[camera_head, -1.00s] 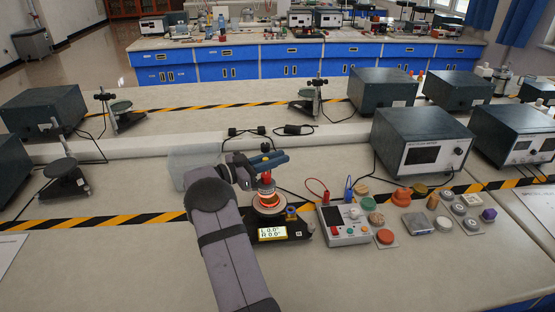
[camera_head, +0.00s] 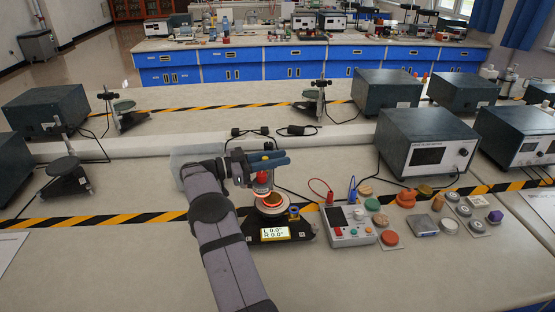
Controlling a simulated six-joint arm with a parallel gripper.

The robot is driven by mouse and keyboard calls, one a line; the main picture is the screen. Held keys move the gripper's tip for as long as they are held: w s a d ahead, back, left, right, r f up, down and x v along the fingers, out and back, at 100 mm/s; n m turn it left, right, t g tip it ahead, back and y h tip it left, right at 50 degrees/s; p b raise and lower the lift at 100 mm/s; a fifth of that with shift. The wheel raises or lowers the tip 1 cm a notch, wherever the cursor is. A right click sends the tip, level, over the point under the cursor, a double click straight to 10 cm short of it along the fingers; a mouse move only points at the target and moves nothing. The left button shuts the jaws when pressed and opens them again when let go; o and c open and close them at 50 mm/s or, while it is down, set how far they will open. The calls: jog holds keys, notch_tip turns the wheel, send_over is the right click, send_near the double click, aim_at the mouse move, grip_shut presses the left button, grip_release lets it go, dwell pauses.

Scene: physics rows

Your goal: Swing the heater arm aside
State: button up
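A small black stand (camera_head: 290,232) with a lit yellow display sits at the middle of the bench. It carries a round metal disc (camera_head: 273,211) with a glowing orange-red ring. Above the disc is a red and pale upright heater head (camera_head: 262,182), which I take as part of the heater arm. The rest of the heater arm is largely hidden by my arm and gripper. My gripper (camera_head: 268,161), with blue finger-like bars pointing right, is just above the heater head. I cannot tell whether it touches or grips it.
A control box (camera_head: 348,236) with buttons stands right of the stand, with coloured discs (camera_head: 390,238) beyond it. A clear box (camera_head: 186,160) is behind my arm at left. A grey instrument (camera_head: 425,143) stands back right.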

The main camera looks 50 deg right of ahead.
jog(key=shift+f, duration=0.1)
jog(key=b+v, duration=0.2)
jog(key=v, duration=0.5)
dwell(0.4)
jog(key=shift+w+a, duration=0.1)
jog(key=shift+c, duration=0.2)
